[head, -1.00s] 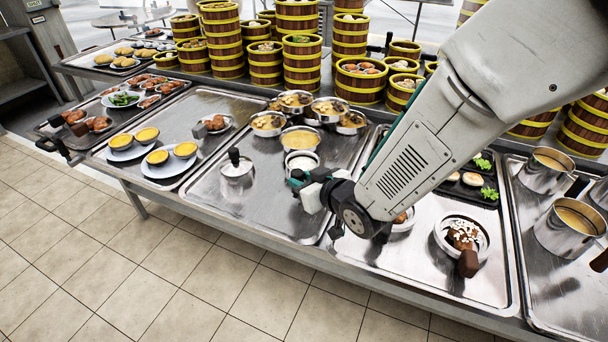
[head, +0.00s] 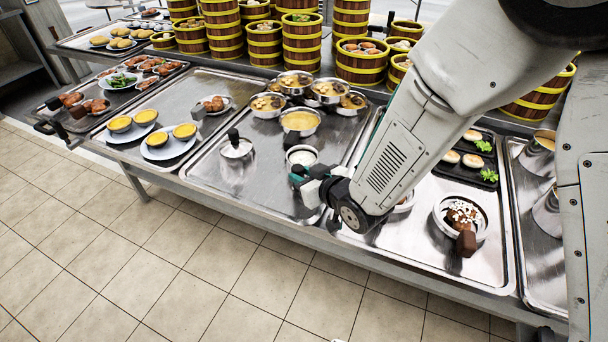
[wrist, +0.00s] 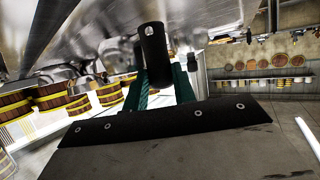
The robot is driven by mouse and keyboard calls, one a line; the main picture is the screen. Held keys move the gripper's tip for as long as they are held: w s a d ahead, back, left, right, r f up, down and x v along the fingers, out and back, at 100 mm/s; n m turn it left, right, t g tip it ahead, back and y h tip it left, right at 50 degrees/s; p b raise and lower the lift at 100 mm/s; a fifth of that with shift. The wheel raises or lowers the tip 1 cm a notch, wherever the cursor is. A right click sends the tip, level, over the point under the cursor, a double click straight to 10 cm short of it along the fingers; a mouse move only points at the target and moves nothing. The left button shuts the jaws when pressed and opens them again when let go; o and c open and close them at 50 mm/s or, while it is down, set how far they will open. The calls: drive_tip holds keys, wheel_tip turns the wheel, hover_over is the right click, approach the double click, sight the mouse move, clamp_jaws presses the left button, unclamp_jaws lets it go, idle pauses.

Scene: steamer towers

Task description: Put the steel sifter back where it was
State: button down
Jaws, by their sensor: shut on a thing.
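My gripper (head: 301,174) has green fingers and is over the middle tray in the head view. It is shut on the black handle of the steel sifter, a small round steel vessel (head: 301,156) with a pale inside, just beyond the fingertips. In the wrist view the black handle (wrist: 154,58) stands between the green fingers (wrist: 161,92). Blurred shiny metal fills the upper part of that view. I cannot tell whether the sifter touches the tray.
A small steel pot (head: 236,149) with a black handle stands to the left on the tray. A yellow-filled pan (head: 300,121) and several steel bowls (head: 268,104) stand behind. A white bowl (head: 461,215) is at right. The tray's front left is clear.

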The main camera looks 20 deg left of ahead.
drive_tip(key=shift+f, duration=0.55)
drive_tip(key=c, duration=1.4)
unclamp_jaws()
drive_tip(key=shift+s+a, duration=0.15)
drive_tip(key=shift+r, duration=0.1)
drive_tip(key=shift+w+d+v, duration=0.15)
drive_tip(key=shift+w+v, duration=0.05)
drive_tip(key=shift+v, duration=0.95)
drive_tip(key=shift+w+d+v, duration=0.15)
drive_tip(key=shift+v, duration=0.95)
drive_tip(key=shift+w+d+v, duration=0.1)
drive_tip(key=shift+w+v, duration=0.1)
drive_tip(key=shift+v, duration=0.95)
drive_tip(key=shift+o, duration=0.4)
drive_tip(key=o, duration=0.5)
